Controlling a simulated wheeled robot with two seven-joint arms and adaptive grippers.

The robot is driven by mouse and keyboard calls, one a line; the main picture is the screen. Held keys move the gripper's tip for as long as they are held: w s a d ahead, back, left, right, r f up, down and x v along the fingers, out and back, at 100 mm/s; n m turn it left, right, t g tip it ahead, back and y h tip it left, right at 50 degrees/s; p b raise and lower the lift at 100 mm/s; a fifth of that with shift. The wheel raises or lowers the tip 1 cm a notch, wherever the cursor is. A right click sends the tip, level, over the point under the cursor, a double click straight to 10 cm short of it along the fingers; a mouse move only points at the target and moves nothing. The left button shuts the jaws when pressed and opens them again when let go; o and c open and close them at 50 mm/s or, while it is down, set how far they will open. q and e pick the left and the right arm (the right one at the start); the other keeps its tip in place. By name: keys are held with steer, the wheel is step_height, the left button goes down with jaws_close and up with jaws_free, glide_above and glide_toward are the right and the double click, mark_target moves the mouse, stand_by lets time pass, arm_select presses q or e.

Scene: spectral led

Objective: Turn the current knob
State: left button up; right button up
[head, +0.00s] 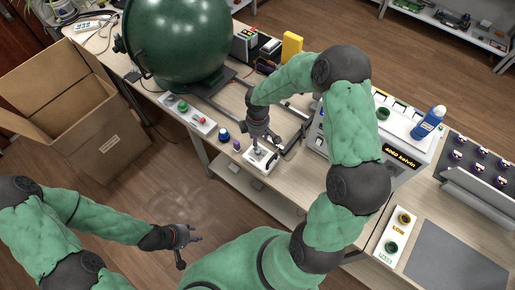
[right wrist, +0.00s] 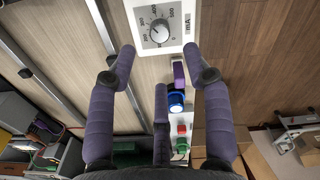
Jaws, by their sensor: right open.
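The current knob (right wrist: 160,32) is a round grey dial on a white box marked "mA", with a number scale up to 500. In the head view the white box (head: 250,165) sits at the table's front edge, partly covered by my right gripper (head: 258,148). In the right wrist view my right gripper (right wrist: 160,62) is open, its purple fingers spread and empty. The knob shows beyond the fingertips, between their lines, and no finger visibly touches it. My left gripper (head: 190,236) is low at the left, off the table, with its fingers apart and empty.
A blue-capped item (head: 224,134) and a purple piece (head: 236,145) lie beside the box, near a white button panel (head: 188,116). A large green sphere (head: 178,42) stands behind. A metal rail (head: 294,138) and a lettered instrument (head: 402,157) are to the right. A cardboard box (head: 108,142) is at left.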

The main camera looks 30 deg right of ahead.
mark_target(258, 151)
step_height(258, 151, down, 8)
steer(key=shift+r+b, duration=0.1)
steer(key=shift+b, duration=0.55)
jaws_close()
